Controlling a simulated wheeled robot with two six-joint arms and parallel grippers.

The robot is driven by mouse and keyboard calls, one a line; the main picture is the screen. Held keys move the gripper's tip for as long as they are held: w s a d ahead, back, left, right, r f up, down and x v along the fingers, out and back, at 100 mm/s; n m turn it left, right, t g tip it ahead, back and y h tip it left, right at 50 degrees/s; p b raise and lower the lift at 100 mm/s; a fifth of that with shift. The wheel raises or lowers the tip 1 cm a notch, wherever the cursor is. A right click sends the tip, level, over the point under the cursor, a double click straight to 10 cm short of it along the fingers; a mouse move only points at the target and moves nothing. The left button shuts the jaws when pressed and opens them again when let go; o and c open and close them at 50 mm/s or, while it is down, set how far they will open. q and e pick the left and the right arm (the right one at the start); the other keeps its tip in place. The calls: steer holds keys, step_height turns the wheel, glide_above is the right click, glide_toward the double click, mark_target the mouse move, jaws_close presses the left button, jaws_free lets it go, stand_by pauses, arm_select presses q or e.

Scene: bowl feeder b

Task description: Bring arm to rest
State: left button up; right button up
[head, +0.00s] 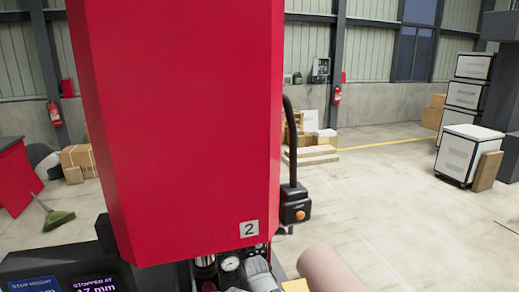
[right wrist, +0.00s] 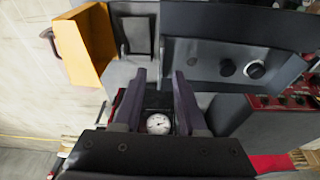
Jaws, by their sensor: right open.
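My right gripper (right wrist: 159,76) shows in the right wrist view with its two dark fingers apart and nothing held between them. A round white gauge (right wrist: 158,124) shows between the finger bases, beyond the gripper. A grey machine panel with dark knobs (right wrist: 225,65) lies ahead and to the right of the fingers. An orange-yellow box-like part (right wrist: 85,45) stands to the left of them. I cannot make out either gripper in the head view.
A large red machine housing (head: 180,120) marked "2" fills the head view's middle. Below it are a gauge (head: 229,264) and a display (head: 95,282). A black post with an orange button (head: 296,208) stands beside it. Open floor (head: 390,210) lies to the right.

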steer(key=shift+n, duration=0.4)
steer(key=a, duration=0.1)
steer(key=s+a+f, duration=0.1)
steer(key=a+f+b, duration=0.1)
steer(key=shift+s+a, duration=0.35)
steer(key=shift+a, duration=0.05)
steer(key=shift+w+d+f, duration=0.15)
steer(key=shift+d+f, duration=0.05)
steer(key=d, duration=0.1)
steer(key=w+d, duration=0.1)
steer(key=d, duration=0.1)
steer(key=shift+w+d+r, duration=0.15)
steer(key=shift+w+r, duration=0.05)
steer(key=shift+r, duration=0.05)
arm_select(q)
steer(key=shift+w+d+f, duration=0.65)
steer(key=shift+f, duration=0.25)
arm_select(e)
steer(key=shift+w+d, duration=0.2)
steer(key=shift+d, duration=0.5)
